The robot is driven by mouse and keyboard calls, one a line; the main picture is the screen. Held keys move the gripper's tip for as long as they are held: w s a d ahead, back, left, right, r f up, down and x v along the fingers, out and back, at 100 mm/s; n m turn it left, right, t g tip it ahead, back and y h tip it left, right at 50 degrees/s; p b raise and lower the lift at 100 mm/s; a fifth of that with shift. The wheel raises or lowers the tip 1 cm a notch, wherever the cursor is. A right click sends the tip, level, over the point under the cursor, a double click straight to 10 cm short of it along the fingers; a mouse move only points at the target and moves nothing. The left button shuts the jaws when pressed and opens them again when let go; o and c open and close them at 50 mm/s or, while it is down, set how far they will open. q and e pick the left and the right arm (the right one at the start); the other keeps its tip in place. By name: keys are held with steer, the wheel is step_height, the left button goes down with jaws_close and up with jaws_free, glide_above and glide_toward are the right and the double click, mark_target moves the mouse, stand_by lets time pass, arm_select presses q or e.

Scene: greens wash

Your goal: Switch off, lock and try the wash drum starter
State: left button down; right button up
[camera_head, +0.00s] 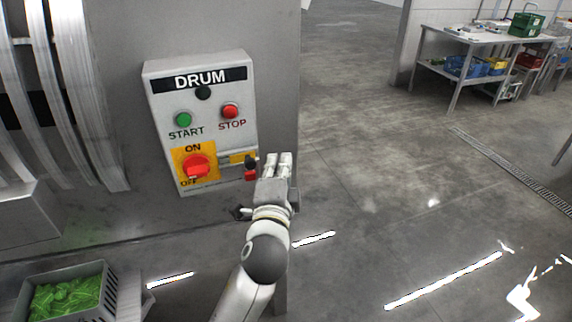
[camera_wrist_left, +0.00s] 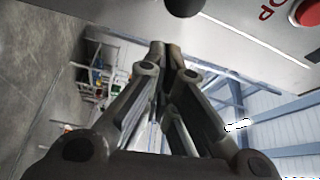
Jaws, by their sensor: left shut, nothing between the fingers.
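The grey starter box (camera_head: 152,120), labelled DRUM, is on the grey machine panel. It has a green START button (camera_head: 183,119), a red STOP button (camera_head: 230,110) and a dark lamp (camera_head: 203,92). The red rotary switch (camera_head: 197,168) sits on a yellow ON/OFF plate; I cannot tell its exact setting. Right of it are a yellow-marked strip (camera_head: 238,157), a dark round piece (camera_head: 251,162) and a small red item (camera_head: 250,175), possibly a padlock. My left gripper (camera_head: 280,158) is shut and empty, just right of these. The wrist view shows its fingertips (camera_wrist_left: 165,48) together and the STOP button (camera_wrist_left: 306,12).
A grey crate of greens (camera_head: 112,292) stands at lower left. A steel table (camera_head: 450,36) with bins stands far back right. A floor drain (camera_head: 515,172) runs at the right. The wet floor between is clear.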

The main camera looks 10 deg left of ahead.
mark_target(250, 163)
arm_select(q)
steer(key=shift+s+a+f, duration=0.1)
steer(key=shift+s+a, duration=0.55)
steer(key=shift+a, duration=0.35)
steer(key=s+a+p, duration=0.1)
steer(key=s+a, duration=0.1)
steer(key=a, duration=0.1)
steer(key=shift+s+a+p, duration=0.25)
steer(key=shift+a+p, duration=0.05)
steer(key=shift+p, duration=0.1)
steer(key=shift+d, duration=0.1)
steer(key=shift+w, duration=0.1)
